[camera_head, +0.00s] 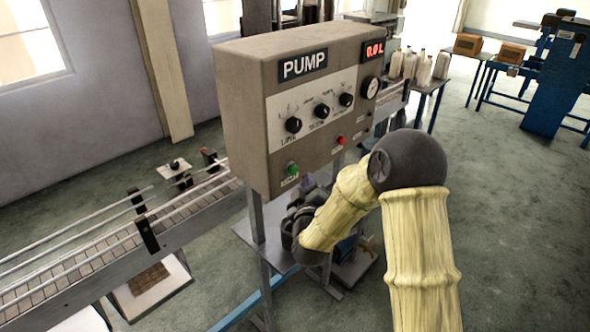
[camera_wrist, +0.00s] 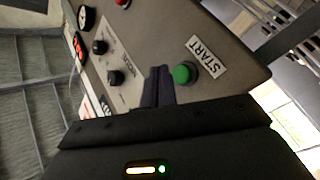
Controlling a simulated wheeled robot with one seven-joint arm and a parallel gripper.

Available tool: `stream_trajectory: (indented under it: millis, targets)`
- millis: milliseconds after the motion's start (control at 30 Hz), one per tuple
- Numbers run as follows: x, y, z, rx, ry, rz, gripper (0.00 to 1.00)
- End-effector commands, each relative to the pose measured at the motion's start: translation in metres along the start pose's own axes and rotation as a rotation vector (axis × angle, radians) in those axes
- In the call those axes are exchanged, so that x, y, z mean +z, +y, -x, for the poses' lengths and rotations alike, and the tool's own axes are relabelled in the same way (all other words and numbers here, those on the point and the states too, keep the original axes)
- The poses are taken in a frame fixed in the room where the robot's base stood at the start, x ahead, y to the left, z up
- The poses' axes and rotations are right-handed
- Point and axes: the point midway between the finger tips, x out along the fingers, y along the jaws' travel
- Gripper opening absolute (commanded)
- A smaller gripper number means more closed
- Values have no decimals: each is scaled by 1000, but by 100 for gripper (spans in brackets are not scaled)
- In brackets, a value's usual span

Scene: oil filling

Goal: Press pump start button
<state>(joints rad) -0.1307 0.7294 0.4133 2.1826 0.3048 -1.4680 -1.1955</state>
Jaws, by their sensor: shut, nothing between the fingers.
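The pump box (camera_head: 245,120) is a grey-brown panel on legs, labelled PUMP. Its green start button (camera_head: 292,169) sits at the lower left of the front, and a red button (camera_head: 340,140) is to the right. In the wrist view the green button (camera_wrist: 184,73) shows beside the START label (camera_wrist: 206,57). My gripper's dark fingers (camera_wrist: 158,82) are shut and empty, with their tips just left of the green button in that view. I cannot tell whether they touch the panel. In the head view my arm reaches low in front of the box, and the fingertips are not clear there.
Three black knobs, one of them here (camera_head: 322,111), and a round gauge (camera_head: 370,87) are on the panel. A conveyor (camera_head: 100,245) runs behind the box. Open floor (camera_head: 520,220) lies to the right.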

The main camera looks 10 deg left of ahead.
Motion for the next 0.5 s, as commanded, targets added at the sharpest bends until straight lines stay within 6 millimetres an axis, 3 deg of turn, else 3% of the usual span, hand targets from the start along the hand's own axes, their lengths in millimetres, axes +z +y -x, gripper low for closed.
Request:
stream_trajectory:
  millis: [500]
  targets:
    - [-7, -8, -10, -1, 0, 0, 0]
